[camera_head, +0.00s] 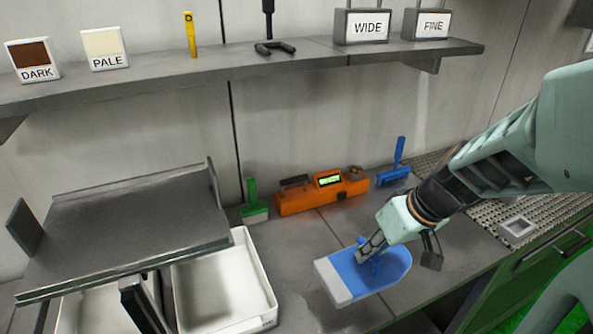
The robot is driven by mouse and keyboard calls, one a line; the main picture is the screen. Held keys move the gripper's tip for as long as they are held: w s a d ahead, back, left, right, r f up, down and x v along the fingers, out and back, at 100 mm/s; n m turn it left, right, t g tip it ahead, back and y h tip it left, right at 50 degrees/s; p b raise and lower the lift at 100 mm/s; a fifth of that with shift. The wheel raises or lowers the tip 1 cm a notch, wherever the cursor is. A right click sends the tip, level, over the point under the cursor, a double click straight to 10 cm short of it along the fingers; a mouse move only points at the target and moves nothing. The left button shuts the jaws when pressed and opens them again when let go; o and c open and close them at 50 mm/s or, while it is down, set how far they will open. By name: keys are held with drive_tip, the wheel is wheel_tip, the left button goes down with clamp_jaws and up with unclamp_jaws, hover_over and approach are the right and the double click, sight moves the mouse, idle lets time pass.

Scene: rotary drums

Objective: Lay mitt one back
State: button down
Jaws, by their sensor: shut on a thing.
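A blue mitt (378,270) with a pale grey cuff end lies flat in the picture over the grey counter at the lower middle. A small blue raised part stands on its top. My gripper (374,255) comes in from the right and is shut on that raised part. The fingertips are partly hidden by it. I cannot tell whether the mitt touches the counter or is held just above it.
White trays (262,285) stand at left under a grey sloped plate (130,220). An orange instrument (310,197), a green brush (253,205) and a blue brush (396,170) stand at the back. A perforated mat (480,195) lies right. A shelf (210,68) runs above.

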drive_tip(key=shift+w+a+f+b, duration=0.5)
drive_tip(key=shift+w+a+f, duration=0.7)
drive_tip(key=shift+a+f, duration=0.9)
drive_tip(key=shift+w+a+f+b, duration=0.5)
drive_tip(key=shift+w+a+f, duration=0.7)
drive_tip(key=shift+a+f, duration=0.9)
drive_tip(key=shift+w+a+f+b, duration=0.5)
drive_tip(key=shift+w+a+f, duration=0.7)
drive_tip(key=shift+a+f, duration=0.85)
drive_tip(key=shift+d+f+b, duration=0.25)
drive_tip(key=shift+f+b, duration=0.05)
drive_tip(key=shift+f, duration=0.2)
drive_tip(key=c, duration=2)
unclamp_jaws()
drive_tip(key=shift+r, duration=0.1)
drive_tip(key=shift+o, duration=0.2)
drive_tip(key=shift+r, duration=0.1)
drive_tip(key=shift+r+p, duration=0.25)
drive_tip(key=shift+p, duration=0.2)
drive_tip(key=v, duration=1.1)
drive_tip(key=shift+s+d+r+p, duration=0.2)
drive_tip(key=shift+r+p, duration=0.1)
drive_tip(key=shift+p, duration=0.1)
